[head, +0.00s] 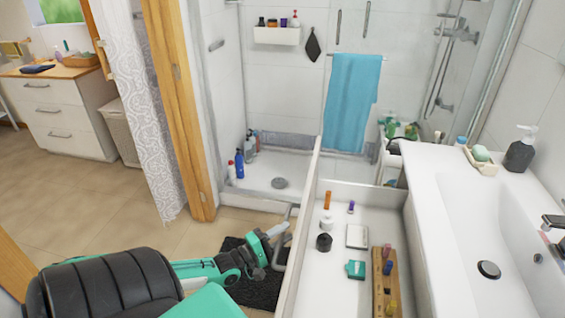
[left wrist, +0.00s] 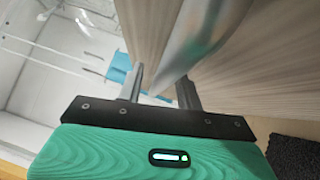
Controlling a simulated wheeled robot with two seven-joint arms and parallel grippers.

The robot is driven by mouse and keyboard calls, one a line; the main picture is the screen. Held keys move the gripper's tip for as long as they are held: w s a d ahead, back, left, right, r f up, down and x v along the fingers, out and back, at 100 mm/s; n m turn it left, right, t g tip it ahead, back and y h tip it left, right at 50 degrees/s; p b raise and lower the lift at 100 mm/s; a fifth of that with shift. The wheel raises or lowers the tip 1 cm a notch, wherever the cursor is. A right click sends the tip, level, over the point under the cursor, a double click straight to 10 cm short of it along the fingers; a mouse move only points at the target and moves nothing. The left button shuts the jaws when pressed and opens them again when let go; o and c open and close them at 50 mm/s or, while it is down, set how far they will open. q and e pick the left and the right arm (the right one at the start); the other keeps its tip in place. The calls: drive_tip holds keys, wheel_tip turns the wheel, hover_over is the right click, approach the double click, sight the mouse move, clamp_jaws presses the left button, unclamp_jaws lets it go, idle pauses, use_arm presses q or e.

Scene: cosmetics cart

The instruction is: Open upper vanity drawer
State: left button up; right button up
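The upper vanity drawer (head: 375,212) is pulled out beside the sink counter, and its inside shows from above. Its metal bar handle (head: 291,222) is on the outer front face. My left gripper (head: 279,232) is at this handle. In the left wrist view the fingers (left wrist: 162,92) stand apart, with the curved handle (left wrist: 207,38) passing between them. A gap shows beside the left finger; contact at the right finger cannot be told. The wood-grain drawer front (left wrist: 265,60) is close behind. My right gripper is not in view.
The drawer holds a wooden tray (head: 378,290), a teal box (head: 355,269), a white box (head: 357,236) and small jars. A dark mat (head: 252,285) lies on the floor under my left gripper. The white sink counter (head: 430,200) is at the right.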

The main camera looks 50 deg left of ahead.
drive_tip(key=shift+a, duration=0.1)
use_arm(q)
drive_tip(key=shift+s+a+f, duration=0.1)
drive_tip(key=shift+s, duration=0.4)
drive_tip(key=b+v, duration=0.1)
drive_tip(key=v, duration=1.1)
drive_tip(key=shift+s, duration=0.4)
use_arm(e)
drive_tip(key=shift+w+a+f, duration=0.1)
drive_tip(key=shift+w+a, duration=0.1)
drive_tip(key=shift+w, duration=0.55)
